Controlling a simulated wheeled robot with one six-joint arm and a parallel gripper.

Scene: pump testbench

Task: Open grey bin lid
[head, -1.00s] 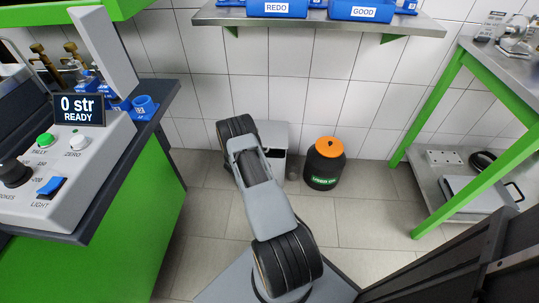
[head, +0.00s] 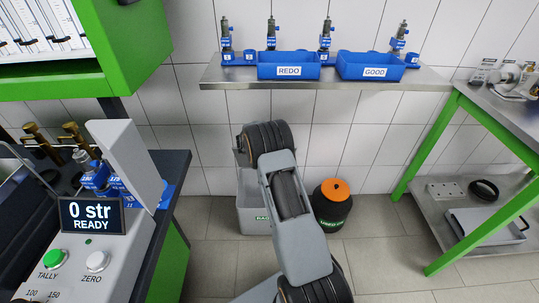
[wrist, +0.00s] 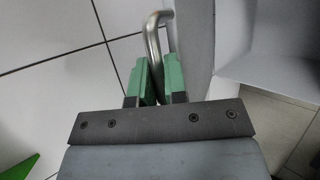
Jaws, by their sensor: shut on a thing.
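The grey bin (head: 252,215) stands on the floor by the wall in the head view, partly behind my arm. Its front label is partly covered. A grey panel that looks like its lid (wrist: 200,40) stands steeply on edge in the wrist view, with a light grey bin surface (wrist: 275,45) to its right. A bent metal bar handle (wrist: 153,35) runs down between the green fingertips of my gripper (wrist: 157,78). My gripper is shut on this handle. In the head view my arm hides the gripper and most of the lid.
A black canister with an orange cap (head: 333,205) stands right of the bin. A wall shelf (head: 225,75) with blue REDO and GOOD trays is above. A green-legged bench (head: 470,130) is at right, and the control console (head: 115,240) at left.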

